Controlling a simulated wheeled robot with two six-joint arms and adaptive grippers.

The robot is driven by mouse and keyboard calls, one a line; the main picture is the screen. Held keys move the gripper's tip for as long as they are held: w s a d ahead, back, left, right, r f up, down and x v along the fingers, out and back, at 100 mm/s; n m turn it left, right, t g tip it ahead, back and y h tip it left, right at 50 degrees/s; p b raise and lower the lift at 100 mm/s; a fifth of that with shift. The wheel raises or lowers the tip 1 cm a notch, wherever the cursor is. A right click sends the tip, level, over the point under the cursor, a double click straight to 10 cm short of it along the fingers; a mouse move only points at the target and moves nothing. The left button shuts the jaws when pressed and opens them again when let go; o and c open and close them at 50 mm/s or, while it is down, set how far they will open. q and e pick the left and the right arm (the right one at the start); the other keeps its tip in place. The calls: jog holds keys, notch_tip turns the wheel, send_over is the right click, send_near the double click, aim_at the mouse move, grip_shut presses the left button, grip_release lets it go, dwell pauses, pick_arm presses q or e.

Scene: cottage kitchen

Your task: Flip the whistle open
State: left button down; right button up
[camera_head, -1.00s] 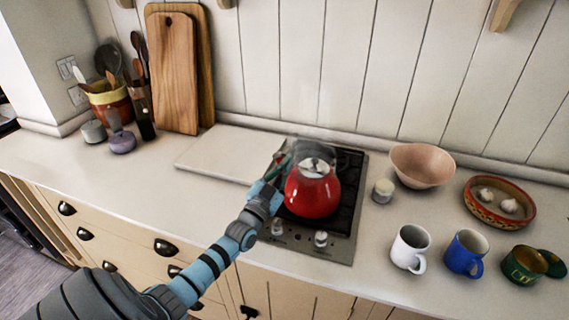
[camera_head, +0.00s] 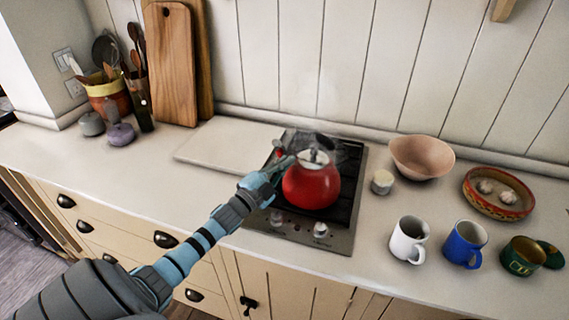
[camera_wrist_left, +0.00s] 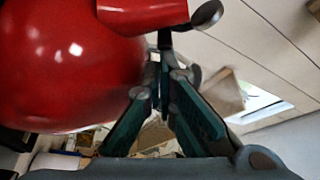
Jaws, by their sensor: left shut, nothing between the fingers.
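A red kettle (camera_head: 311,187) stands on the black hob, with a pale lid on top and a dark handle. It fills the upper left of the left wrist view (camera_wrist_left: 60,70). There its red spout (camera_wrist_left: 140,10) carries a small dark and silver whistle piece (camera_wrist_left: 206,14); whether it is shut or open is hard to tell. My left gripper (camera_head: 290,160) is at the kettle's left, near the spout side. Its fingers (camera_wrist_left: 162,65) are shut and empty, with tips just below the spout in the wrist view. I cannot tell whether they touch it. My right gripper is not in view.
A small cream jar (camera_head: 382,182), a pink bowl (camera_head: 421,158) and several mugs, including a white one (camera_head: 408,240), stand to the right. A pale board (camera_head: 225,147) lies left of the hob (camera_head: 340,235). Faint steam rises above the kettle. The left counter front is clear.

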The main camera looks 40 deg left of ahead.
pick_arm(q)
jog(key=d+r+p, duration=0.1)
jog(key=p, duration=0.1)
jog(key=d+r+p, duration=0.2)
jog(key=shift+w+d, duration=0.25)
jog(key=shift+w, duration=0.15)
jog(key=shift+s+a+f+b, duration=0.1)
jog(key=shift+s+f+b, duration=0.1)
jog(key=shift+s+f, duration=0.25)
jog(key=shift+s+f+b, duration=0.2)
jog(key=shift+s, duration=0.4)
jog(key=s+f+p, duration=0.1)
jog(key=s+p, duration=0.1)
jog(key=s, duration=0.6)
jog(key=shift+a+f, duration=0.15)
jog(key=shift+a, duration=0.05)
jog(key=shift+w, duration=0.15)
